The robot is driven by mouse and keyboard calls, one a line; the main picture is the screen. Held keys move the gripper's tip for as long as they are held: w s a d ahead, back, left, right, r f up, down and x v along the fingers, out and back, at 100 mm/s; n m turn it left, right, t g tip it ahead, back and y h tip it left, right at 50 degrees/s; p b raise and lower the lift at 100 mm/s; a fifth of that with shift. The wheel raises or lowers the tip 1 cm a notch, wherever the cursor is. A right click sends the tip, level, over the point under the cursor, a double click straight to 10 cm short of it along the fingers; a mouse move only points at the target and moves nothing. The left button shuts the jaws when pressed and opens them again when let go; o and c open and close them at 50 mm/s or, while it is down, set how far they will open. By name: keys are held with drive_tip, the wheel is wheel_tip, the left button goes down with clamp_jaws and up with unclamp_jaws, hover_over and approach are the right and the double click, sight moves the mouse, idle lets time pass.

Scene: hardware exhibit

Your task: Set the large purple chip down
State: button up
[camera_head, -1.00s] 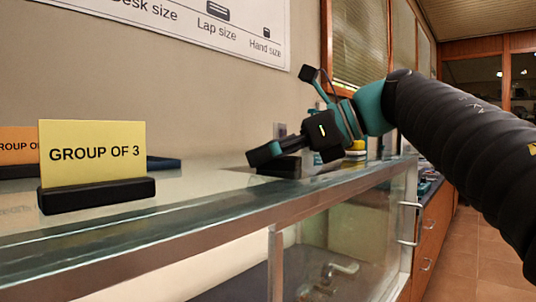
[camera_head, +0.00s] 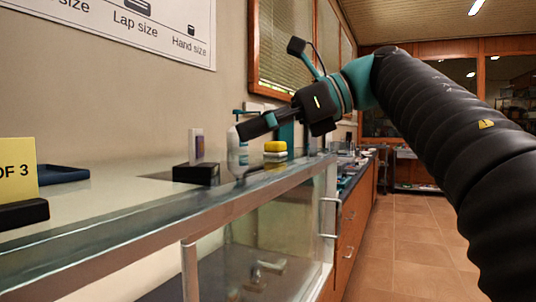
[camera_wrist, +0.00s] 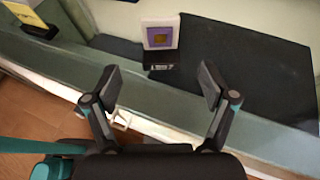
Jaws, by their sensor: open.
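The large purple chip (camera_wrist: 160,34) is a purple square with a gold centre in a pale frame. It stands upright in a small black stand (camera_wrist: 160,60) with white characters on its front. In the head view the chip (camera_head: 196,146) shows edge-on in the stand (camera_head: 196,173) on the glass counter. My gripper (camera_wrist: 160,86) is open and empty, its two fingers apart on either side of the stand's line in the wrist view. In the head view my gripper (camera_head: 254,126) is above the counter, to the right of the chip and apart from it.
A yellow "Group of 3" card (camera_head: 18,168) stands at the left. A blue tray (camera_head: 62,174) lies behind it. A yellow-and-white stack (camera_head: 275,150) stands right of the chip. A dark mat (camera_wrist: 250,70) covers the counter's right part in the wrist view.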

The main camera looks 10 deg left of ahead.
drive_tip(key=w+d+r+m+t+y, duration=0.55)
drive_tip(key=r+m+t, duration=0.45)
drive_tip(key=m+t, duration=0.6)
drive_tip(key=w+d+f+m+t+h, duration=0.25)
drive_tip(key=d+f+m+h, duration=0.45)
drive_tip(key=m, duration=0.4)
drive_tip(key=w+d+f+m+t+h, duration=0.1)
drive_tip(key=d+f+m+t+h, duration=0.3)
drive_tip(key=d+m+h, duration=0.6)
drive_tip(key=s+d+f+m+g+h, duration=0.1)
drive_tip(key=s+d+f+m+g, duration=0.1)
drive_tip(key=f+m, duration=0.35)
drive_tip(key=s+d+f+m+g+h, duration=0.1)
drive_tip(key=d+f+m+g, duration=0.1)
drive_tip(key=f, duration=0.6)
drive_tip(key=s+d+f+m+g+h, duration=0.1)
drive_tip(key=s+f+m+g+h, duration=0.2)
drive_tip(key=f, duration=0.4)
drive_tip(key=s+f+m+g+y, duration=0.1)
drive_tip(key=s+f+m+g, duration=0.3)
drive_tip(key=s+f, duration=0.4)
drive_tip(key=s+a+f+m+g+y, duration=0.1)
drive_tip(key=s+f+m+g+y, duration=0.1)
drive_tip(key=s+f, duration=0.6)
wheel_tip(320, 180, down, 7)
drive_tip(key=shift+f+m+g, duration=0.1)
drive_tip(key=shift+m+g, duration=0.75)
drive_tip(key=shift+g, duration=0.4)
drive_tip(key=shift+s+a, duration=0.1)
